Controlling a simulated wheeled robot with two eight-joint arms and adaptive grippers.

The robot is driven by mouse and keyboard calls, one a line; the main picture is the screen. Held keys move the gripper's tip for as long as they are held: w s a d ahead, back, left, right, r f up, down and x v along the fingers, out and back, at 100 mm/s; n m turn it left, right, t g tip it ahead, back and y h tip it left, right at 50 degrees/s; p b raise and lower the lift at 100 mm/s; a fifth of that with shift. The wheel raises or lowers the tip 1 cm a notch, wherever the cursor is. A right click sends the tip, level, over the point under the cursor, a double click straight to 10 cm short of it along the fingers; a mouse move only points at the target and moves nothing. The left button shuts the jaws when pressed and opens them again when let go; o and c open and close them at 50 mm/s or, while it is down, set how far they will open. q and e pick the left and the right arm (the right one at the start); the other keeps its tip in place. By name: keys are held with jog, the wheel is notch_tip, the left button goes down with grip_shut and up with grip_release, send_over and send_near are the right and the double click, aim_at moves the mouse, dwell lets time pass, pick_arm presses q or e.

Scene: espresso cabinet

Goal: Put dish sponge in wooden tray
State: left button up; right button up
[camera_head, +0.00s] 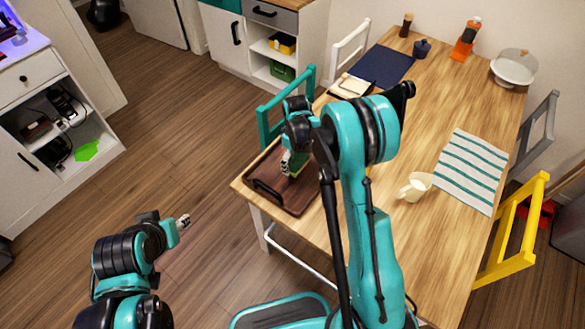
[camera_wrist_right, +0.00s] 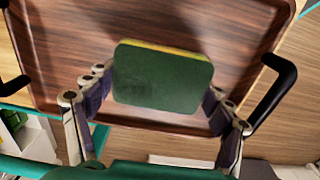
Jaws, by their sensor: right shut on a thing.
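The dish sponge (camera_wrist_right: 162,78) shows in the right wrist view as a dark green block with a yellow layer along its far edge. My right gripper (camera_wrist_right: 160,92) is shut on it, one finger at each side. The wooden tray (camera_wrist_right: 65,45) lies below the sponge, brown with black handles. In the head view the tray (camera_head: 296,195) is on the near left corner of the table, and my right gripper (camera_head: 287,163) is over it. The sponge is mostly hidden there. My left gripper (camera_head: 184,223) is off the table, over the floor; its finger opening is too small to judge.
The wooden table (camera_head: 430,110) also holds a white cup (camera_head: 415,187), a striped cloth (camera_head: 470,170), a cake stand (camera_head: 513,68) and an orange bottle (camera_head: 465,40). A teal chair (camera_head: 265,125) stands close by the tray. A yellow chair (camera_head: 515,230) is at the right.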

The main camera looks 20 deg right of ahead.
aim_at(293, 166)
jog(key=shift+w+a+f, duration=0.35)
jog(key=shift+w+f, duration=0.1)
jog(key=shift+w, duration=0.1)
jog(key=shift+f+b, duration=0.8)
jog(key=shift+f, duration=1.15)
jog(key=shift+f, duration=0.1)
jog(key=o, duration=0.9)
